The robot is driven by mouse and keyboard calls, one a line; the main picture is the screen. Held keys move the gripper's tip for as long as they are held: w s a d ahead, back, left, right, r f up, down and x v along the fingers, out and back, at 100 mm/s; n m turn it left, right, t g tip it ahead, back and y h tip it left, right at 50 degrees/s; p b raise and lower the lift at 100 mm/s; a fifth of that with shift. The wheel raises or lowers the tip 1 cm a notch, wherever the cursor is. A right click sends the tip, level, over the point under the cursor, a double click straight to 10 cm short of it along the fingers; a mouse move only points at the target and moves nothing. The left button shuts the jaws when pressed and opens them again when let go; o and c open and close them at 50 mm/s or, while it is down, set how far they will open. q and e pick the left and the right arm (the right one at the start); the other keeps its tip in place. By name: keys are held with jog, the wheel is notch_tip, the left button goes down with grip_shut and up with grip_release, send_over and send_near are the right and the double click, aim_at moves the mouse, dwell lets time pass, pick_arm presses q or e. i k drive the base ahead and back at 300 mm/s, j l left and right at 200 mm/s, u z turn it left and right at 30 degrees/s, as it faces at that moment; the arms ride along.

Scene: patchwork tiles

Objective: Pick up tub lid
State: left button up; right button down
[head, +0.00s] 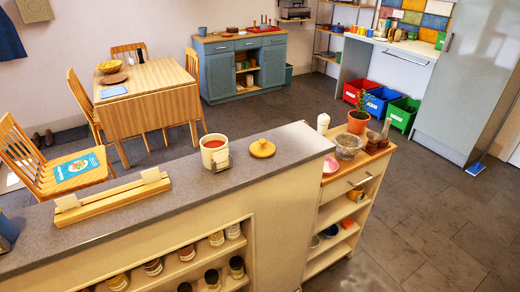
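The tub lid (262,148) is a round, mustard-yellow disc with a small knob on top. It lies flat on the grey counter top (300,143), near the far edge. The tub (213,148) is white and cylindrical, stands upright to the left of the lid, and is open with a red content showing. The lid and the tub are apart. Neither of my grippers is in view.
A long wooden holder (112,198) with two pale cards lies left of the tub. A dark blue object (7,232) is cut off at the left edge. Right of the counter stand a potted plant (358,121) and a glass jar (347,146). The counter around the lid is clear.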

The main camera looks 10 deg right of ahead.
aim_at(262, 148)
jog(key=i+j, duration=0.1)
jog(key=j, duration=0.5)
jog(key=j+u, duration=0.15)
jog(key=j, duration=0.5)
jog(key=i, duration=0.05)
